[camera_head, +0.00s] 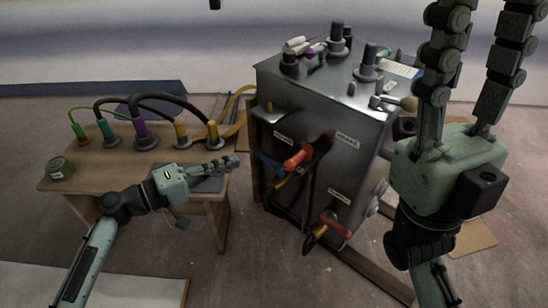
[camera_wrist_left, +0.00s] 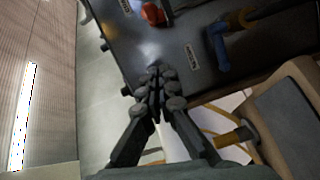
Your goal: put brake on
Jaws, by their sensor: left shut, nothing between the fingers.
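A grey metal cabinet (camera_head: 310,98) carries levers and small labels on its front. An orange-red handle (camera_head: 298,159) with a blue handle (camera_head: 270,166) beside it sits at mid height. A second red handle (camera_head: 334,224) is lower right. The labels are too small to read, so I cannot tell which is the brake. My left gripper (camera_head: 232,162) is shut and empty, left of the cabinet and apart from the handles. In the left wrist view its fingers meet before the panel, near the blue handle (camera_wrist_left: 219,46) and a red knob (camera_wrist_left: 152,14). My right gripper (camera_head: 478,18) is open, pointing up at right.
A wooden table (camera_head: 60,183) at left holds several coloured plugs with cables, a green round tin (camera_head: 60,168) and a dark pad. Black knobs and loose parts stand on the cabinet top. A cardboard piece (camera_head: 474,238) lies on the floor at right.

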